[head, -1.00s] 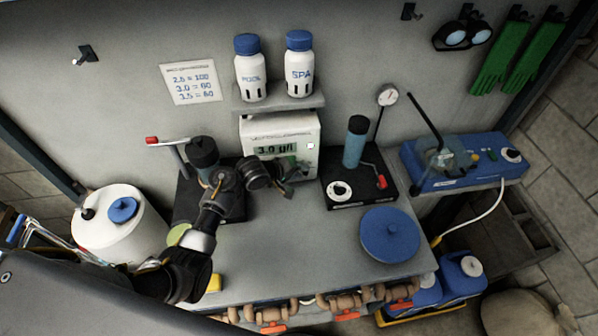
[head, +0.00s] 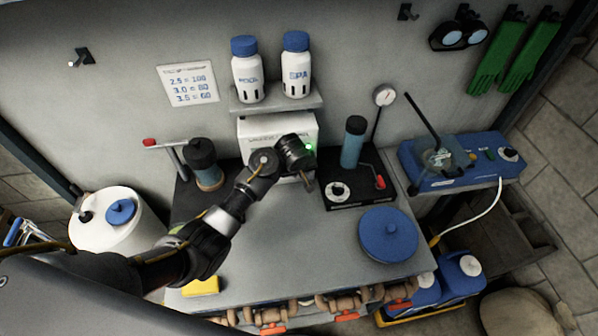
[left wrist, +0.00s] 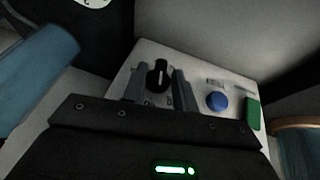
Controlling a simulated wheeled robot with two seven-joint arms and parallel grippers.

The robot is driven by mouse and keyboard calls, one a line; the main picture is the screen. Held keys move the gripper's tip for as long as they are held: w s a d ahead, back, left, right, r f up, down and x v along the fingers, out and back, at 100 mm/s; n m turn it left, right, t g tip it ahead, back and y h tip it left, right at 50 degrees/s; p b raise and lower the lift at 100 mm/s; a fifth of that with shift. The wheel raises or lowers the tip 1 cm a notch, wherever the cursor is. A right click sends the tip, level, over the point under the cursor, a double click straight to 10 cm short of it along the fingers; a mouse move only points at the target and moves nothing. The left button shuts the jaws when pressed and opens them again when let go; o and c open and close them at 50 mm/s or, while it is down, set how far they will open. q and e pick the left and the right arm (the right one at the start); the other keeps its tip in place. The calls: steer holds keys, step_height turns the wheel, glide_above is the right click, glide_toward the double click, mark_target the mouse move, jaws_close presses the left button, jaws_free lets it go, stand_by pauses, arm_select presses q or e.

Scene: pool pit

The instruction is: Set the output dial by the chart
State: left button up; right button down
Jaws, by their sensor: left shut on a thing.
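The chart (head: 188,84) on the back wall lists 2.5 = 100, 3.0 = 80 and 3.5 = 60. The white control box (head: 262,128) stands at the back of the bench, its display hidden behind my arm. My left gripper (head: 309,184) is at the box's front. In the left wrist view my gripper's fingers (left wrist: 159,82) are shut on a black dial (left wrist: 158,72) with a white pointer line. The dial's scale is not legible. A blue button (left wrist: 217,101) and a green panel (left wrist: 252,112) sit beside it. My right gripper is not in view.
Pool and spa bottles (head: 247,75) stand on a shelf above the box. A blue unit (head: 455,175) is at right. A blue lid (head: 388,236) lies front right; the middle bench is clear.

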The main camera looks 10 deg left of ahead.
arm_select(q)
steer(key=y, duration=0.1)
steer(key=g+y, duration=0.1)
steer(key=y, duration=0.1)
steer(key=shift+w+d+m+b, duration=0.2)
steer(key=shift+d+m+b, duration=0.1)
steer(key=shift+m+b, duration=0.1)
steer(key=y+b, duration=0.1)
steer(key=g+y+b, duration=0.1)
steer(key=shift+w+d+f+m+y, duration=0.1)
steer(key=shift+d+f+m+y, duration=0.1)
steer(key=shift+m+y, duration=0.1)
steer(key=y+b, duration=0.1)
steer(key=g+y+b, duration=0.1)
steer(key=b, duration=0.1)
steer(key=y+b, duration=0.1)
steer(key=shift+w+d+f+m+b, duration=0.1)
steer(key=shift+d+f+m+b, duration=0.15)
steer(key=shift+m+b, duration=0.15)
steer(key=shift+r+g+y+b, duration=0.2)
steer(key=shift+g+y+b, duration=0.2)
steer(key=shift+y+b, duration=0.65)
steer(key=o, duration=0.6)
steer(key=shift+d, duration=0.1)
